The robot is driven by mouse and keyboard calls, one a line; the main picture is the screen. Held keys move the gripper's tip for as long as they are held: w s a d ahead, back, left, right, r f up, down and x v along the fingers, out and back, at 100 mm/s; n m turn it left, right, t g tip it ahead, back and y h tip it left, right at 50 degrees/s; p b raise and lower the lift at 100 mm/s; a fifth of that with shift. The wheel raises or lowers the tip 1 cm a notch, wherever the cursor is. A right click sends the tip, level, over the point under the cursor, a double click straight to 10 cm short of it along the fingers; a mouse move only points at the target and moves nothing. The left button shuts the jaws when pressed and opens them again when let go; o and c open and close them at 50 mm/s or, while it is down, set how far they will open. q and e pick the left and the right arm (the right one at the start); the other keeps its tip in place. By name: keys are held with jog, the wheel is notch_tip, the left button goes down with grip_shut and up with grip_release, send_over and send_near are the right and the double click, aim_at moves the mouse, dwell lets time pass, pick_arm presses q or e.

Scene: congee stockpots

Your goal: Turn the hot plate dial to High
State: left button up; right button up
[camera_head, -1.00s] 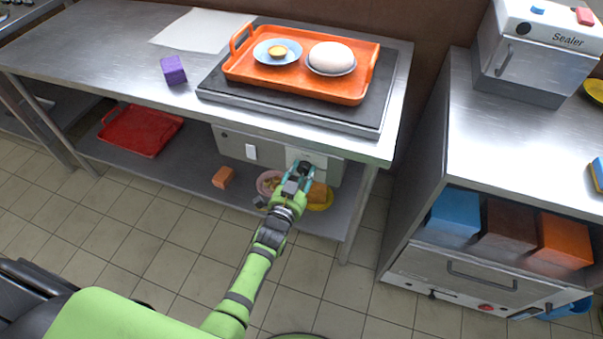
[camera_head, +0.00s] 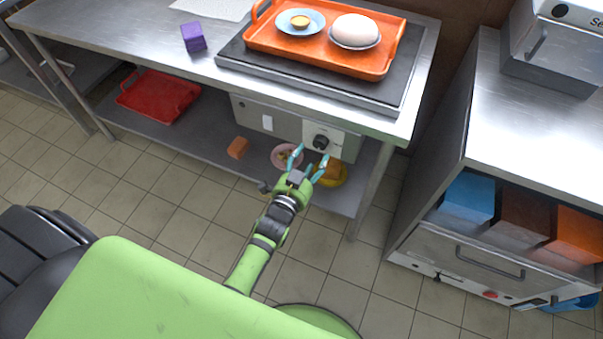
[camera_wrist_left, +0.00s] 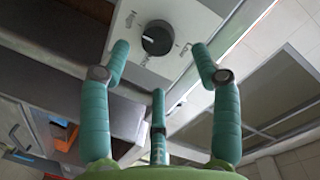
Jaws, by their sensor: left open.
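The hot plate dial (camera_head: 321,142) is a round black knob on a pale panel (camera_head: 346,146) under the front edge of the steel table. The hot plate (camera_head: 392,95) is a dark slab on the table, above the panel. My right gripper is not in view.
An orange tray (camera_head: 375,68) with an egg-like white item and a small bowl sits on the hot plate. The lower shelf holds a red tray (camera_head: 160,95), an orange block (camera_head: 238,147) and bowls. A table leg (camera_head: 372,190) stands right of the gripper. Open floor lies in front.

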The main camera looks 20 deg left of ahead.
pick_arm(q)
jog(key=s+r, duration=0.1)
jog(key=s, duration=0.5)
jog(key=shift+s, duration=0.3)
jog(key=s+d+f+n+g+p, duration=0.1)
jog(key=s+f+g, duration=0.4)
jog(key=f, duration=0.7)
jog(key=s+f+n+g+p, duration=0.1)
jog(key=s+f+g, duration=0.2)
jog(key=s+f, duration=0.65)
jog(key=s+a+f+n+g, duration=0.1)
jog(key=s+a+f+g, duration=0.1)
jog(key=s+f, duration=0.2)
jog(key=s+a+f+n+g+p, duration=0.1)
jog(key=s+a+f+g, duration=0.1)
jog(key=s, duration=0.8)
jog(key=s+a+f+n+g, duration=0.1)
jog(key=s+a+f+g, duration=0.2)
jog(key=s+f, duration=0.3)
jog(key=shift+s+f+g+y, duration=0.3)
jog(key=shift+s+f+g, duration=0.1)
jog(key=shift+s, duration=0.45)
